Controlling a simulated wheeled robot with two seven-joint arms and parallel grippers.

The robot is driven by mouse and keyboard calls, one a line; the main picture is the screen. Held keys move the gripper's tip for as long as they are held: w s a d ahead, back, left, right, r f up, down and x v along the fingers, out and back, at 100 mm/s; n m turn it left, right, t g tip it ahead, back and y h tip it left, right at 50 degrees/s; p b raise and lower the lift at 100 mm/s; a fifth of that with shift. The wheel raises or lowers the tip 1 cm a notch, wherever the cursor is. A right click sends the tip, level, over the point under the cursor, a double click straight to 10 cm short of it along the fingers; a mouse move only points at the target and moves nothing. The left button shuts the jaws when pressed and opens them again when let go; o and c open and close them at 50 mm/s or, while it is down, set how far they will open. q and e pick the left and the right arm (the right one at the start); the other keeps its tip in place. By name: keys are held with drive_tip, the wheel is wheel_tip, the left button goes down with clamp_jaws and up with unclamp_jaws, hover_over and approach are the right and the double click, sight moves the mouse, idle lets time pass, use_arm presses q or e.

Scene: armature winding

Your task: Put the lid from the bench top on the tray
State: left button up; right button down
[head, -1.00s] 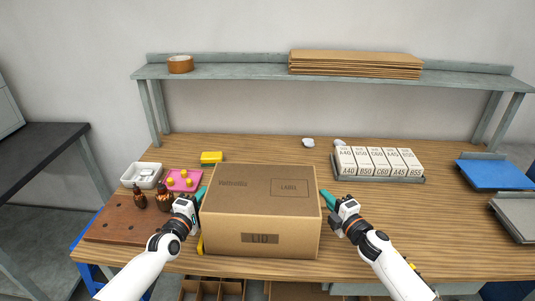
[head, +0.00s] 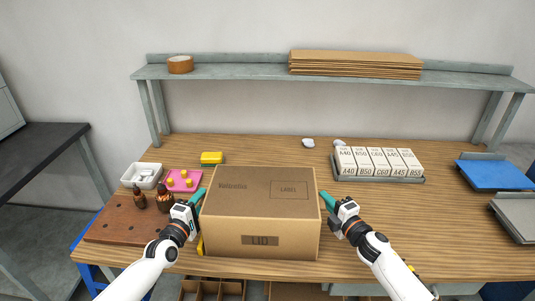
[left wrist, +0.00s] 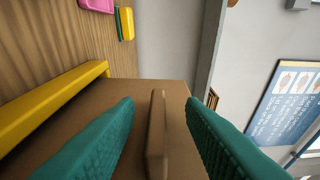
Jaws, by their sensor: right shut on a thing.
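The lid (head: 262,205) is a large brown cardboard box shape marked LID, lying on the bench top at the front middle. My left gripper (head: 198,194) is at its left side. In the left wrist view the two teal fingers (left wrist: 158,110) are apart, with a thin brown upright piece (left wrist: 157,140) of the lid between them. My right gripper (head: 324,198) is at the lid's right side and shut on it; its grip is partly hidden. A brown compartmented tray (head: 211,290) shows below the bench's front edge, mostly cut off; I cannot tell whether it is the task's tray.
A grey tray of white boxes (head: 420,179) stands behind right. A yellow bar (left wrist: 45,105) lies beside the lid. The bench right of my right arm is mostly clear.

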use_arm(q)
drive_tip(key=v, duration=1)
drive_tip(key=shift+s+a, duration=0.15)
drive_tip(key=shift+s, duration=0.15)
use_arm(e)
drive_tip(key=shift+r, duration=0.45)
drive_tip(key=c, duration=1.4)
unclamp_jaws()
use_arm(q)
drive_tip(key=shift+f, duration=0.45)
use_arm(e)
drive_tip(key=v, duration=1.2)
